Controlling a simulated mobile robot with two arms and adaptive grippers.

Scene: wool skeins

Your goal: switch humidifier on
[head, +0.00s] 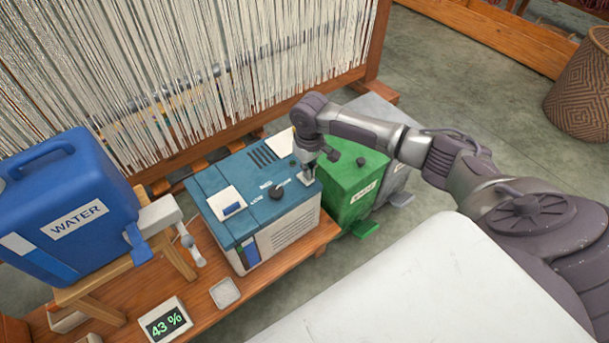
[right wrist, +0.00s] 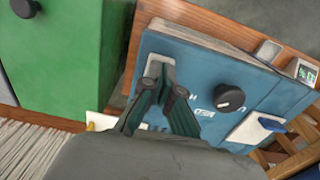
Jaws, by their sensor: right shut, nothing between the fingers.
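The humidifier (head: 262,230) is a box with a blue top and a pale vented side, standing on a wooden bench. Its top has a dark round knob (head: 276,192), a white plate with a blue piece (head: 232,204) and dark slots. The knob also shows in the right wrist view (right wrist: 229,98). My right gripper (head: 306,176) is shut and empty, pointing down at the top's right corner. A small pale fitting (right wrist: 161,66) lies at its fingertips there; whether they touch it I cannot tell. My left gripper is not in view.
A blue water canister (head: 75,200) with a tap stands left on a wooden stand. A display (head: 166,322) reads 43 %. A green pedal bin (head: 352,190) stands close to the humidifier's right. A loom (head: 180,70) is behind. A white surface (head: 430,290) fills the front right.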

